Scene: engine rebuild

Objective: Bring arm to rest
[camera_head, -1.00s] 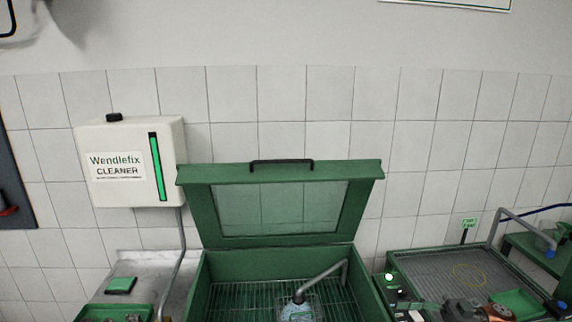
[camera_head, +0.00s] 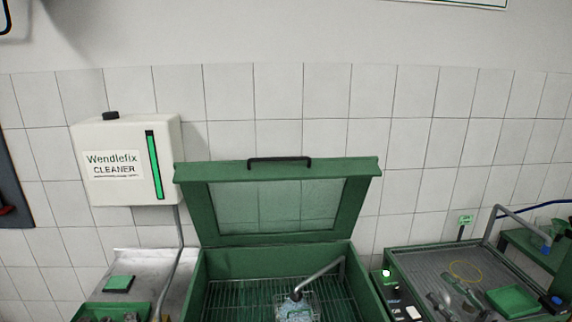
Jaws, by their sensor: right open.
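My right gripper (camera_head: 452,297) shows low at the right, at the bottom edge of the picture. Its grey fingers are apart, with nothing seen between them. It is over the near part of the grey ribbed tray (camera_head: 415,263) of the right-hand station. The rest of that arm is cut off by the frame. My left gripper and arm are not in view.
A green washer with its framed lid (camera_head: 362,205) raised stands in the middle, a bent spout (camera_head: 322,276) over its rack. A white cleaner box (camera_head: 112,190) hangs at left. A green dish (camera_head: 513,300) lies beside my right gripper.

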